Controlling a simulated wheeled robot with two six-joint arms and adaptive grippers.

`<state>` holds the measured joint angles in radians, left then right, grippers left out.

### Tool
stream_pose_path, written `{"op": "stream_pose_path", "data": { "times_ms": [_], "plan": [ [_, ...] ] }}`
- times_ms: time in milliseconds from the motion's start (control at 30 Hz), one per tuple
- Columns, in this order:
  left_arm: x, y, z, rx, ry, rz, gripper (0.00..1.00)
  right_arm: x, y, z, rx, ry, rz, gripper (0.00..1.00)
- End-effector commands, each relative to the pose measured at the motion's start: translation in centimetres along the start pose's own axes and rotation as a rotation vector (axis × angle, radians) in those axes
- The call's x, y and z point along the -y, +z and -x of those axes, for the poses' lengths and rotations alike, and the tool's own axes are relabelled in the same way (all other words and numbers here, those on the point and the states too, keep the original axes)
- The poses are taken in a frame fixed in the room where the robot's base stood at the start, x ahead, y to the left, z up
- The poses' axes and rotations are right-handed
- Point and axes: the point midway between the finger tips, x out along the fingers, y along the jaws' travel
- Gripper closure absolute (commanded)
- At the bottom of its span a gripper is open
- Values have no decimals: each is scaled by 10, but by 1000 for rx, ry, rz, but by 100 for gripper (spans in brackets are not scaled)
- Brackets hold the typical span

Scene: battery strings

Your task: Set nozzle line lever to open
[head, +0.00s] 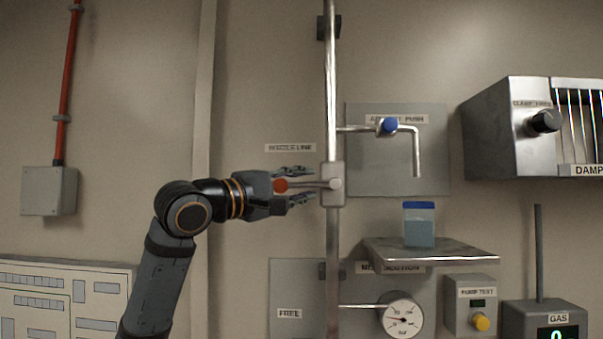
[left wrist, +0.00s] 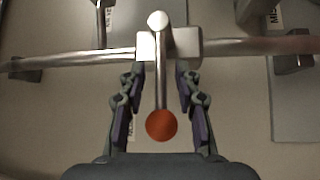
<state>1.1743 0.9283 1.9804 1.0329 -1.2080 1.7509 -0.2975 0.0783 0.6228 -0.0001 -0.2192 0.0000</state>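The nozzle line lever is a metal rod with an orange-red ball knob (head: 281,185). It sticks out to the left, about level, from a grey valve block (head: 333,185) on the vertical pipe, below the "NOZZLE LINE" label (head: 290,148). My left gripper (head: 300,186) is open, with one finger above and one below the lever. In the left wrist view the knob (left wrist: 161,125) and rod lie between the two fingers (left wrist: 160,100), with gaps on both sides. The finger tips reach close to the valve block (left wrist: 168,45). My right gripper is not in view.
A blue-capped spout (head: 390,126) branches right from the pipe (head: 331,80). Below it, a shelf (head: 460,254) holds a blue-lidded container (head: 419,225). A pressure gauge (head: 402,318) sits low, with a metal box (head: 510,130) at right.

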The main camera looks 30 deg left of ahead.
Motion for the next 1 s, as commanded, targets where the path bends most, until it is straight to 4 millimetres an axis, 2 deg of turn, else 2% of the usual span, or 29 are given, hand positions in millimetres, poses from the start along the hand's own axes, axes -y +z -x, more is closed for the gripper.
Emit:
{"op": "stream_pose_path", "data": {
  "times_ms": [233,500,1000],
  "plan": [
    [1,0,-1,0,0,0,67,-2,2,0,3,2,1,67],
    [1,0,-1,0,-1,0,100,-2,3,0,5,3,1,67],
    [3,0,-1,-2,4,5,100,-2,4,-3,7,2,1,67]
  ]
}}
